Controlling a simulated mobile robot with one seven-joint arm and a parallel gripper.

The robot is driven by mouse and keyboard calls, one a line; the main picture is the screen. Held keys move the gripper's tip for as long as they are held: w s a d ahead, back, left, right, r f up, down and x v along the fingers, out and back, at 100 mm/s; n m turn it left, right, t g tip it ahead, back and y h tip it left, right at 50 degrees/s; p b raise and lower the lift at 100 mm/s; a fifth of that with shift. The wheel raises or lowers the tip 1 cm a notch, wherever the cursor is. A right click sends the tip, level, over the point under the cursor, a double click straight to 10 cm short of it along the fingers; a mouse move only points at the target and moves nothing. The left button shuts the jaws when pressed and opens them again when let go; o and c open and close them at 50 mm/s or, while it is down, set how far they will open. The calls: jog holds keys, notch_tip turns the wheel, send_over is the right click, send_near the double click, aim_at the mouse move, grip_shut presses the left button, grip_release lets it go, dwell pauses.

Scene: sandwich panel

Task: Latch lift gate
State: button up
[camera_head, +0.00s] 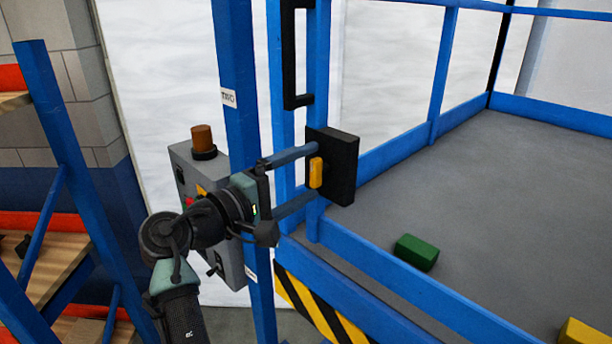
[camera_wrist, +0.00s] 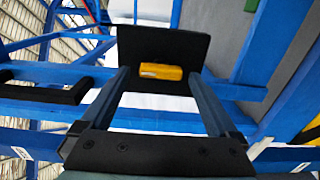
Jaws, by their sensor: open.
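The latch shows as a small yellow block (camera_head: 316,173) on the face of a black plate (camera_head: 345,168), fixed at the blue post of the lift gate (camera_head: 281,90). My gripper (camera_head: 309,174) is open, its two long fingers reaching toward the plate, one above and one below the yellow block. In the wrist view the yellow block (camera_wrist: 161,72) lies between the finger ends (camera_wrist: 160,82), with a gap on each side. The black plate (camera_wrist: 160,43) stands behind it. Whether the fingertips touch the plate I cannot tell.
A black upright handle (camera_head: 290,55) is on the gate above. A grey control box (camera_head: 232,265) with an orange-brown beacon (camera_head: 203,138) stands behind my arm. A green block (camera_head: 416,252) and a yellow block (camera_head: 585,333) lie on the grey platform (camera_head: 500,190). Blue shelving stands at left.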

jog(key=b+v, duration=0.5)
jog(key=v, duration=0.7)
jog(key=shift+a, duration=0.15)
jog(key=shift+s, duration=0.1)
jog(key=w+d+r+m+t+y+b, duration=0.1)
jog(key=d+r+m+t+y+b, duration=0.1)
jog(key=d+r+m+t+y, duration=0.35)
jog(key=s+d+r+m+t+y+b, duration=0.1)
jog(key=s+d+r+m+t+y, duration=0.2)
jog(key=s+r+t+y, duration=0.4)
jog(key=s+d+r+t, duration=0.1)
jog(key=s+r+t, duration=0.1)
jog(key=s+r, duration=0.4)
jog(key=shift+s+d+r+m+b, duration=0.25)
jog(key=shift+s+m+b, duration=0.15)
jog(key=shift+s, duration=1.15)
